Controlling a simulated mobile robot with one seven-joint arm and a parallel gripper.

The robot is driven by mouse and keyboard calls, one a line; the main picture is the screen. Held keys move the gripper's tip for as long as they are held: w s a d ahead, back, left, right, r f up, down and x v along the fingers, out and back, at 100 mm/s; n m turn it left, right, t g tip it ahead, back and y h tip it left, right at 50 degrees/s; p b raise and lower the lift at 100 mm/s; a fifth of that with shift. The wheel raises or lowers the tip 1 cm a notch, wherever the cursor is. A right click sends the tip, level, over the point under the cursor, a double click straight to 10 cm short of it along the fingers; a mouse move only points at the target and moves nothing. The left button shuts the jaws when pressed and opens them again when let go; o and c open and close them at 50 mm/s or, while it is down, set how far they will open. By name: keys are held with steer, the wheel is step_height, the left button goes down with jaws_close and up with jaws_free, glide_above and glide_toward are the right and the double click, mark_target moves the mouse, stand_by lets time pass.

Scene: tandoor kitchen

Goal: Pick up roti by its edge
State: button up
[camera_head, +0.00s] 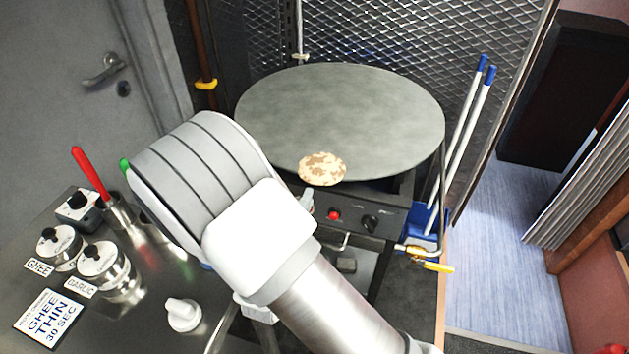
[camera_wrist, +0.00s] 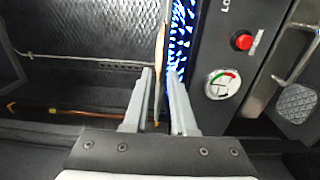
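The roti (camera_head: 322,168), round, pale and brown-spotted, lies at the front edge of the large round griddle (camera_head: 340,105) in the head view. In the wrist view the roti shows edge-on as a thin tan strip (camera_wrist: 159,50) running down between my fingers. My gripper (camera_wrist: 160,72) is open, with one finger on each side of this strip and small gaps beside it. I cannot tell whether either finger touches it. In the head view my arm hides most of the gripper; only a small grey part shows just below the roti.
Below the griddle is a control panel with a red button (camera_head: 334,214), also in the wrist view (camera_wrist: 243,41). Blue flames (camera_wrist: 180,35) burn close to the right finger. A steel counter with labelled pots (camera_head: 103,264) stands at left. Blue-tipped poles (camera_head: 466,140) lean at right.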

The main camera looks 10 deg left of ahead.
mark_target(313, 180)
steer(key=w+b, duration=0.1)
steer(key=w, duration=0.4)
steer(key=shift+w+d, duration=0.1)
steer(key=shift+d, duration=0.1)
jaws_close()
steer(key=shift+r+p, duration=0.7)
steer(key=shift+r, duration=0.65)
steer(key=shift+f, duration=0.1)
